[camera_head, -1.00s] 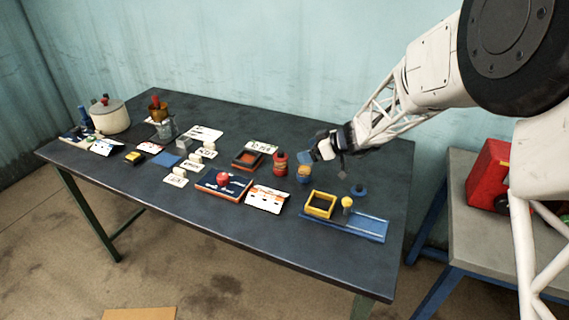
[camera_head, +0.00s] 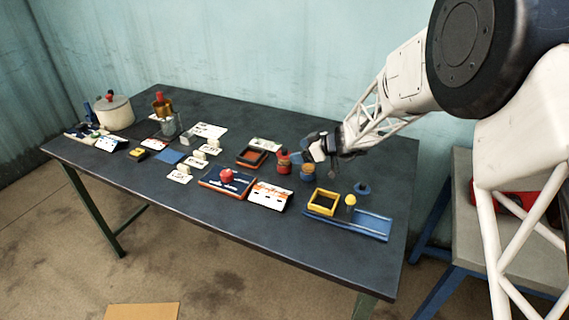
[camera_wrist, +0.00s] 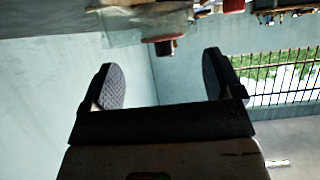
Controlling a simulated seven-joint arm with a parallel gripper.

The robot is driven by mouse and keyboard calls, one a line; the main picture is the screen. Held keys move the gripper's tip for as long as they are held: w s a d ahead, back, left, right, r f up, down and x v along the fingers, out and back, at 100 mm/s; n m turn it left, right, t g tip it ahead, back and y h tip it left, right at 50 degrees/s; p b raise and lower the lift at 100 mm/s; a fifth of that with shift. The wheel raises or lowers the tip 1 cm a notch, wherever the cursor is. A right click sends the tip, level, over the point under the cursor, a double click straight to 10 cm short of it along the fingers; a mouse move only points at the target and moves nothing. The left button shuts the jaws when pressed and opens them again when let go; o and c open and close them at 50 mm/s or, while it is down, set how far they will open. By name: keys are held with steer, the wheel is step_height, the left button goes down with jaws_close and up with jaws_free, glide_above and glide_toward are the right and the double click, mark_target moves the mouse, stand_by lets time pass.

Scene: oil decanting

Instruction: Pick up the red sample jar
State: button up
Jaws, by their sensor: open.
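The red jar (camera_head: 283,166), with a dark band near its top, stands upright on the dark table in the head view. An amber jar (camera_head: 307,174) stands just to its right. My gripper (camera_head: 309,150) is above and slightly right of the red jar, close to the amber jar's top, and appears empty. In the wrist view my gripper (camera_wrist: 165,80) shows two dark padded fingers spread apart with nothing between them. A small red object (camera_wrist: 165,45) shows beyond the fingers near the top; I cannot tell which it is.
A black-and-orange tray (camera_head: 252,157) lies left of the red jar. A blue board (camera_head: 212,183) with a red knob and a white card (camera_head: 269,196) lie in front. A yellow frame (camera_head: 322,202) and blue tray (camera_head: 372,228) are front right. A pot (camera_head: 114,115) stands far left.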

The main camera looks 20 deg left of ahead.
mark_target(288, 153)
steer(key=shift+a+f, duration=0.1)
steer(key=shift+a, duration=0.05)
steer(key=shift+x, duration=2.5)
steer(key=shift+s, duration=0.15)
steer(key=c, duration=1.1)
